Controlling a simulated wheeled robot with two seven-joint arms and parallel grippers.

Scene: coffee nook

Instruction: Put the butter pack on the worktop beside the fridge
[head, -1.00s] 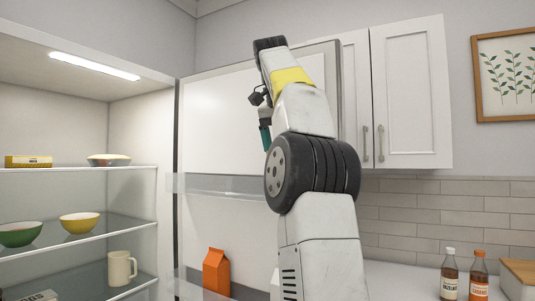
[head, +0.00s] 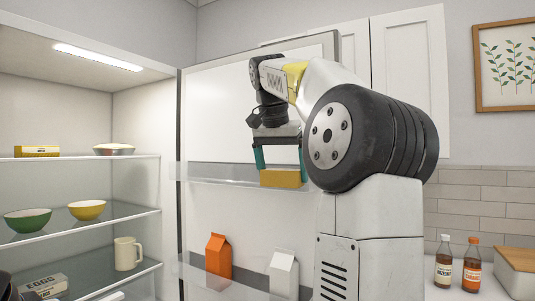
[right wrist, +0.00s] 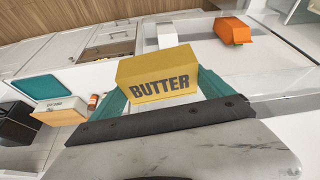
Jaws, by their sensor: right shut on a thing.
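A yellow butter pack (head: 283,179) hangs in my right gripper (head: 281,162) in front of the open fridge door's upper rack. The right wrist view shows the pack (right wrist: 158,75) with its BUTTER label between the teal fingers, which are shut on it. The fridge (head: 135,130) stands open at the left. A similar yellow pack (head: 37,151) lies on its top shelf, its label too small to read. The white worktop (head: 455,290) shows at the lower right, partly hidden by my right arm.
The open fridge door (head: 225,110) holds an orange carton (head: 218,254) and a white carton (head: 283,272) on its lower rack. Two bottles, one dark (head: 444,264) and one orange-capped (head: 472,266), and a wood-topped box (head: 517,260) stand on the worktop.

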